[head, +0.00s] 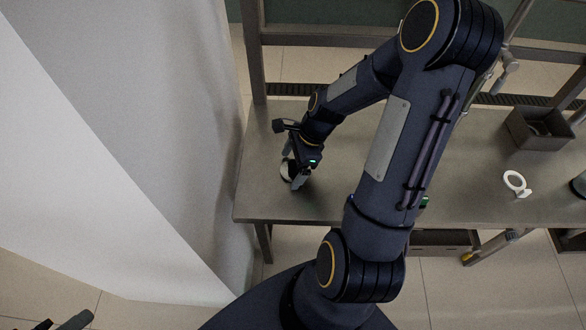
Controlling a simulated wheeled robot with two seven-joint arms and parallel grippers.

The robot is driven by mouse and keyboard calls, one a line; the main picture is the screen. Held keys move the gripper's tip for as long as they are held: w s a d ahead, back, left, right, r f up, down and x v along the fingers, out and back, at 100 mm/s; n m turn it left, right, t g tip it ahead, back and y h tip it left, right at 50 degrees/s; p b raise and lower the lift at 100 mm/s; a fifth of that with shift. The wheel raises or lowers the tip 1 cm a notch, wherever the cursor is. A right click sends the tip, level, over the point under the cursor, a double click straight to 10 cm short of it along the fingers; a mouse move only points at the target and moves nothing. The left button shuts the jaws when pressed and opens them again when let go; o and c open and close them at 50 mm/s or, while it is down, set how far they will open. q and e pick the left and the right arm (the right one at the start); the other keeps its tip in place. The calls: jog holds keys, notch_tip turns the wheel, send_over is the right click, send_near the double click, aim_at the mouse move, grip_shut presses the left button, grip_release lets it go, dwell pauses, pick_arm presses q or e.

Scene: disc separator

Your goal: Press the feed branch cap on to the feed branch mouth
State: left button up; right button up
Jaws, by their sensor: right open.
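My right gripper (294,175) is low over the left end of the metal table, with its fingers pointing down. It is open. A small round white thing (286,171) is at its fingers, partly hidden by them; it may be the feed branch cap. I cannot tell whether the fingers touch it. I cannot make out the feed branch mouth; my right arm hides much of the middle. A dark part at the bottom left edge (70,322) may be my left gripper, mostly cut off.
The metal table (450,180) also bears a white ring with a tab (516,182), a grey open box (537,130) and a dark round thing (579,186) at the right edge. A pale wall panel (120,150) stands left of the table. The table's front left corner is clear.

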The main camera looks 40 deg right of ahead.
aim_at(293, 164)
jog(key=c, duration=1.2)
jog(key=shift+r+p, duration=1.9)
jog(key=shift+r, duration=0.15)
notch_tip(293, 164, up, 5)
jog(key=p, duration=0.4)
jog(key=shift+p, duration=0.3)
jog(key=shift+r, duration=0.1)
